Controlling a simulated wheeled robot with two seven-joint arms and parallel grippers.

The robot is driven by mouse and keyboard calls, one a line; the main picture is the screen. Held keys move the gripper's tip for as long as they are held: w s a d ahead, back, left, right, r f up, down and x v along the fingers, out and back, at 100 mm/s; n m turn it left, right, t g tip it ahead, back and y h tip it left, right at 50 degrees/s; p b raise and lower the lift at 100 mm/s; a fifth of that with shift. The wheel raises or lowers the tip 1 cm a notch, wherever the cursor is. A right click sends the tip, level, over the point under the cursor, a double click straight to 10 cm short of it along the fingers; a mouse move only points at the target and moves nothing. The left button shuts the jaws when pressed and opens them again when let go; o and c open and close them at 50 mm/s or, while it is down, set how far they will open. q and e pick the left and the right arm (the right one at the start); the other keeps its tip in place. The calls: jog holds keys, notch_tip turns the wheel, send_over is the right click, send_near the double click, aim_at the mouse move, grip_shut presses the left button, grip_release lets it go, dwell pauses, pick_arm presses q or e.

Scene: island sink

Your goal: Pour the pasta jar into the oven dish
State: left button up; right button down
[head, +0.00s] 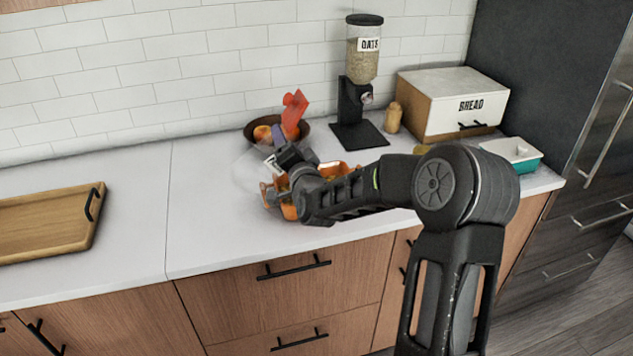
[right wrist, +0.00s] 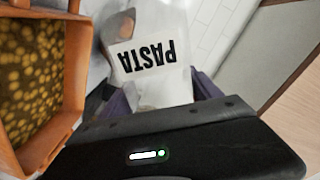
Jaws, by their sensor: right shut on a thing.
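The clear pasta jar (head: 247,172) is held in the air above the counter in the head view, tilted. Its white PASTA label shows upside down in the right wrist view (right wrist: 150,58). My right gripper (head: 272,155) is shut on the jar, with purple fingers on either side of it. The orange oven dish (head: 289,211) stands on the counter below, partly hidden by my right arm. In the right wrist view the dish (right wrist: 72,85) is left of the jar, with many small yellowish pieces inside. I cannot tell what is left in the jar. My left gripper is out of view.
A dark bowl of fruit (head: 254,127) with a red object (head: 294,112) by it stands behind. An oats dispenser (head: 362,85), a bread box (head: 450,103) and a teal dish (head: 525,163) stand to the right. A wooden tray (head: 50,222) lies left, with clear counter between.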

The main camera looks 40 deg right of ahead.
aim_at(284, 129)
jog(key=shift+a+r+n+b, duration=0.15)
jog(key=shift+r+n+b, duration=0.25)
jog(key=shift+r+n, duration=0.3)
jog(key=r+n, duration=0.1)
jog(key=r+p, duration=0.1)
jog(key=r, duration=0.1)
jog(key=shift+w+a+n, duration=0.2)
jog(key=shift+a+n, duration=0.1)
jog(key=shift+n, duration=0.1)
jog(key=shift+w+a+r+n, duration=0.1)
jog(key=shift+a+n, duration=0.2)
jog(key=shift+n, duration=0.1)
jog(key=a+n, duration=0.1)
jog(key=w+a+r+n, duration=0.1)
jog(key=n, duration=0.1)
jog(key=shift+a, duration=0.25)
jog(key=shift+w+a+n+p, duration=0.2)
jog(key=shift+a+n+p, duration=0.25)
jog(key=shift+a+n, duration=0.4)
jog(key=shift+w+a+f+n, duration=0.15)
jog(key=shift+a+n, duration=0.1)
jog(key=shift+n, duration=0.35)
jog(key=shift+w+a+f+n, duration=0.1)
jog(key=shift+a+f+n, duration=0.1)
jog(key=shift+n, duration=0.35)
